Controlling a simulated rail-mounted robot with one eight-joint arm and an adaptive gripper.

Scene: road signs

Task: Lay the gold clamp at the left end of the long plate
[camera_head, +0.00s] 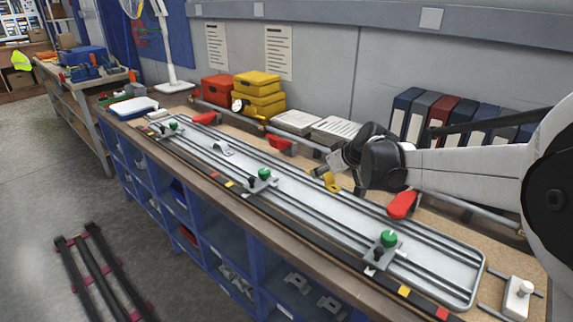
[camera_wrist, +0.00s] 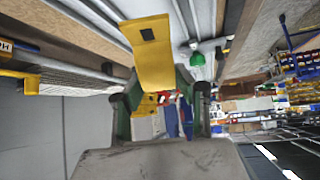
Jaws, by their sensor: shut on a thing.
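The gold clamp (camera_head: 331,183) is a small bent yellow piece. My gripper (camera_head: 326,173) is shut on it and holds it over the middle part of the long plate. In the wrist view the gold clamp (camera_wrist: 152,52) stands out between the two fingers of my gripper (camera_wrist: 160,95), with a dark square on its face. The long plate (camera_head: 320,202) is pale grey and runs along the bench from far left to near right. Its left end (camera_head: 185,133) is away from my gripper. A silver bent clamp (camera_head: 222,148) sits on the plate near that end.
Green-knobbed holders stand along the plate at the left (camera_head: 172,125), middle (camera_head: 263,175) and right (camera_head: 386,242). Red-handled clamps (camera_head: 281,143) line the back rail. Yellow boxes (camera_head: 258,92), a red box (camera_head: 217,88) and binders (camera_head: 440,115) stand behind.

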